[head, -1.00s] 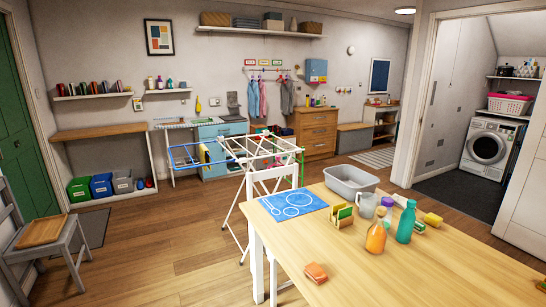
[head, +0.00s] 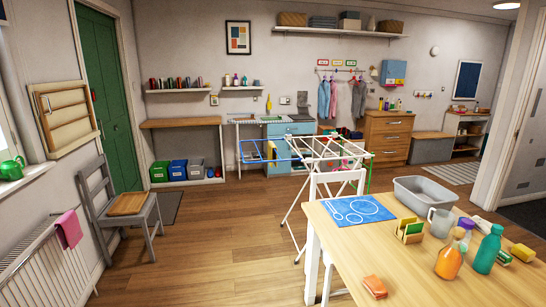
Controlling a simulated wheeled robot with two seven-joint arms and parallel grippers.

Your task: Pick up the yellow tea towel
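A yellow cloth (head: 271,149), which looks like the tea towel, hangs on the blue-railed left part of the white folding drying rack (head: 327,148). It is small and far off in the head view, and the rack's bars partly cover it. Neither of my grippers shows in the head view.
A wooden table (head: 345,262) with a grey tub (head: 425,190), bottles and sponges fills the front right. A grey chair (head: 128,205) stands at left near a radiator (head: 40,262) with a pink towel (head: 69,229). Open wooden floor (head: 220,235) lies between chair and table.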

